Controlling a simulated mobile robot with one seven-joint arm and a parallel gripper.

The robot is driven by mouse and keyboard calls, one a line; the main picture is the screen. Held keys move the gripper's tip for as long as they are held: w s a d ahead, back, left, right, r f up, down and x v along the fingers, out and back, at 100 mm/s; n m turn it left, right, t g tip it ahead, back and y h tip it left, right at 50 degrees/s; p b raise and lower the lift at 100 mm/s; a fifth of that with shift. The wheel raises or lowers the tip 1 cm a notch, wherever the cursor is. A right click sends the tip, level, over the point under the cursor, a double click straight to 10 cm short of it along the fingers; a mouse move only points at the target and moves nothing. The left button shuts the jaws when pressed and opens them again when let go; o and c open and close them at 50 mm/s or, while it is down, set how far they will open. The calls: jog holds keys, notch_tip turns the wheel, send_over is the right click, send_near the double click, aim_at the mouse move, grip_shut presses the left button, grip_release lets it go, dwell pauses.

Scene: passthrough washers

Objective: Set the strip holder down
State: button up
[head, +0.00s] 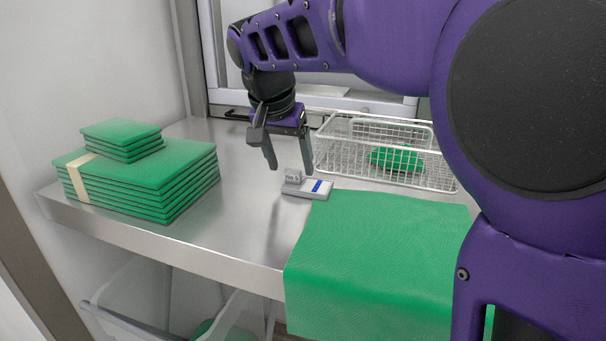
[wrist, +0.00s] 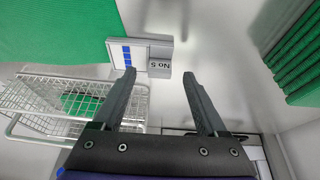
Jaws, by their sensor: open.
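The strip holder (head: 307,189) is a small grey-white block with an upright tag marked "No 5" and a blue-marked strip. It rests on the steel table at the left back corner of the green cloth. It also shows in the wrist view (wrist: 140,55), beyond the fingertips. My gripper (head: 288,168) is open above and just behind the holder, with nothing between its fingers. In the wrist view my gripper (wrist: 160,75) has its two fingers well apart, and the tag end of the holder lies ahead between the tips. I cannot tell the exact height of the fingertips above the table.
A green cloth (head: 375,250) drapes over the table's front edge. A white wire basket (head: 340,158) with a green item stands behind it. Folded green cloths (head: 140,175) are stacked at the left. Bare steel table (head: 235,215) lies between stack and holder. A bin (head: 150,295) sits below.

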aim_at(295, 184)
jog(key=x, duration=0.2)
jog(key=shift+w+f, duration=0.15)
jog(key=shift+f, duration=0.05)
grip_shut()
